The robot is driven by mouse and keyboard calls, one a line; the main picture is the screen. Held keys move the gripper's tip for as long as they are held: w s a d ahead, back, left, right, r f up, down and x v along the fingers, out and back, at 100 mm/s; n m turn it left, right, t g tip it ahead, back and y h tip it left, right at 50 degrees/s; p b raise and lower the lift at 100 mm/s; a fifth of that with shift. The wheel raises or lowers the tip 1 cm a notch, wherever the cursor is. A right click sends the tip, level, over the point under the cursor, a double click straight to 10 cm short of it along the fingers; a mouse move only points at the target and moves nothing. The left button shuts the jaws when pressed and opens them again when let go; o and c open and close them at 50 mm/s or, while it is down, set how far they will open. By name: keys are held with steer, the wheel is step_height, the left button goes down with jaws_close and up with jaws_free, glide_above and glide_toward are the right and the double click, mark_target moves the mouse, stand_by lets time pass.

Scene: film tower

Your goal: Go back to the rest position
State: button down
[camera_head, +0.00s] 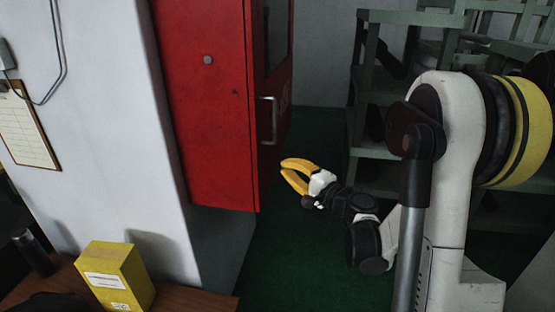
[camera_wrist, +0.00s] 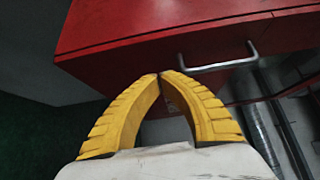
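My gripper (camera_head: 282,166) is at the right of the red cabinet in the head view, in front of its lower right edge. Its yellow fingers point left and their tips come together. In the wrist view the tips of my gripper (camera_wrist: 160,75) meet with nothing held between them. The red cabinet (camera_head: 205,100) hangs on the wall with a metal handle (camera_head: 267,120) on its right face. In the wrist view the red cabinet (camera_wrist: 120,30) fills the top, and its handle (camera_wrist: 220,62) is beyond the fingertips, apart from them.
Grey-green shelves (camera_head: 385,105) stand behind my arm at the right. A yellow box (camera_head: 115,275) and a dark cylinder (camera_head: 33,252) stand on a wooden table (camera_head: 200,299) at the lower left. The green floor (camera_head: 285,265) is clear below my gripper.

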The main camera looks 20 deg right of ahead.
steer(key=s+a+f+n+g, duration=0.1)
steer(key=s+a+n+g, duration=0.65)
steer(key=s+a, duration=0.55)
steer(key=s+d+f+n+g+h, duration=0.1)
steer(key=s+n+h, duration=0.4)
steer(key=s, duration=0.9)
steer(key=shift+n+g, duration=0.85)
steer(key=shift+n, duration=0.2)
steer(key=shift+s, duration=0.1)
